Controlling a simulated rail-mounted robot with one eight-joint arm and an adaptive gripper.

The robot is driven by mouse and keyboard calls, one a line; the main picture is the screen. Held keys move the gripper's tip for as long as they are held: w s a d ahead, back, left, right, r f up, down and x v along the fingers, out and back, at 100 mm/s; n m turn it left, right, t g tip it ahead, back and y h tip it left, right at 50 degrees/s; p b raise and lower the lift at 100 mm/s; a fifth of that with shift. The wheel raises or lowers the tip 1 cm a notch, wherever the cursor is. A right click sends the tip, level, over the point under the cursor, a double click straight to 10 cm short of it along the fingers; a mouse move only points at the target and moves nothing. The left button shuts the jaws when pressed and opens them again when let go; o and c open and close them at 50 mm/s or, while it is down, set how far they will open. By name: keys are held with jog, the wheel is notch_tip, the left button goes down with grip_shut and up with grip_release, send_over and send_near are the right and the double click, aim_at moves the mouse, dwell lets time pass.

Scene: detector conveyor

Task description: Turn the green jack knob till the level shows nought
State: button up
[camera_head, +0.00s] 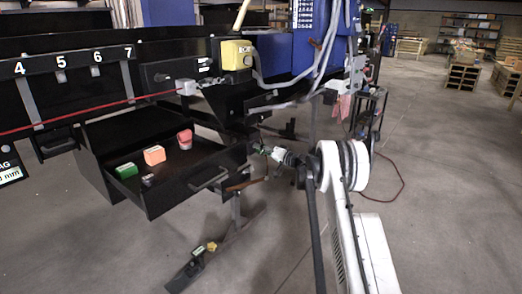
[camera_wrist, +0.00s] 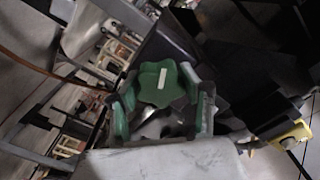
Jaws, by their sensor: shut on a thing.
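The green jack knob (camera_wrist: 168,82) is a lobed knob with a short white mark on its face, nearly upright in the wrist view. My gripper (camera_wrist: 160,88) has one green-padded finger on each side of the knob and is shut on it. In the head view my gripper (camera_head: 270,152) reaches left to the conveyor frame, just right of the open drawer; the knob is hard to make out there. I cannot pick out a level reading in either view. A small yellow part (camera_wrist: 287,133) shows at the right of the wrist view, too blurred to read.
The open black drawer (camera_head: 165,203) holds a green box (camera_head: 127,170), an orange box (camera_head: 154,155) and a red item (camera_head: 185,139). A yellow box (camera_head: 236,55) with grey cables hangs above. A metal foot bar (camera_head: 230,238) lies low below my gripper. Floor at right is mostly clear.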

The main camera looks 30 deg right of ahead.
jog(key=shift+n, duration=0.6)
jog(key=o, duration=1.2)
jog(key=shift+s, duration=0.1)
jog(key=v, duration=1.2)
